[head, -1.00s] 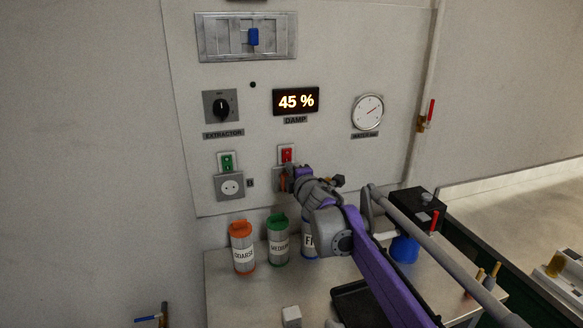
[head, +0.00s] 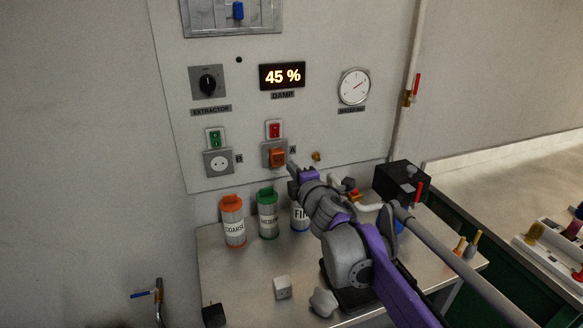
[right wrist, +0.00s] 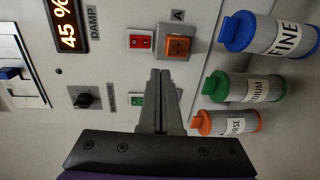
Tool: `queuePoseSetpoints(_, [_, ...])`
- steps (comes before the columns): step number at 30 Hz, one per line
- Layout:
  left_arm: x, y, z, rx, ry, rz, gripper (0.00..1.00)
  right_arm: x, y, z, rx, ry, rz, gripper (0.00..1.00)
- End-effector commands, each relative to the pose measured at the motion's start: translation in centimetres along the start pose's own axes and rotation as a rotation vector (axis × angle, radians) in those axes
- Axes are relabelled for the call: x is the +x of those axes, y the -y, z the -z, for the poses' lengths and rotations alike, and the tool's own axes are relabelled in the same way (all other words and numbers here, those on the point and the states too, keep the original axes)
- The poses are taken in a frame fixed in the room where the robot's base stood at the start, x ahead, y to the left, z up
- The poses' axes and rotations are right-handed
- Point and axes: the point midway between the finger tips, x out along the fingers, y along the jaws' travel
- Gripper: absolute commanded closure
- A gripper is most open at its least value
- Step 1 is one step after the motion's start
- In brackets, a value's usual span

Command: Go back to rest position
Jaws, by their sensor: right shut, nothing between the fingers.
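My right gripper (head: 292,169) is shut and empty. It is in front of the wall panel, just right of and below the orange plug or switch block (head: 277,157) at socket A, apart from it as far as I can tell. In the right wrist view the shut fingers (right wrist: 160,75) point at the panel, with the orange block (right wrist: 178,46) ahead of them. My right arm reaches in from the lower right over the bench. My left gripper is not in view.
The bench (head: 240,275) holds the coarse (head: 233,222), medium (head: 268,214) and fine (head: 299,217) canisters, close under my right gripper. A small white block (head: 283,287) and a black box (head: 400,182) also stand there. A pipe with a red valve (head: 410,92) runs down the wall.

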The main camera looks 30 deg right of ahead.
Motion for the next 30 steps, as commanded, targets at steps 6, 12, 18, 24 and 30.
queuePoseSetpoints(6, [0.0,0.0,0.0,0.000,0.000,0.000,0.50,0.0,0.0,0.0,0.000,0.000,0.000,1.00])
queuePoseSetpoints(12, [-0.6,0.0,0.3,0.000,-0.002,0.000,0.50,-1.0,0.2,0.2,0.074,0.030,0.014,1.00])
queuePoseSetpoints(18, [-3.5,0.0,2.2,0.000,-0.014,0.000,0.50,-8.4,5.4,1.7,0.558,0.230,0.187,1.00])
queuePoseSetpoints(24, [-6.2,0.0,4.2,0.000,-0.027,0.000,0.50,-18.8,15.4,6.1,1.024,0.436,0.529,1.00])
queuePoseSetpoints(30, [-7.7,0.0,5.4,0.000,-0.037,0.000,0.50,-26.6,21.3,10.2,1.238,0.560,0.807,1.00])
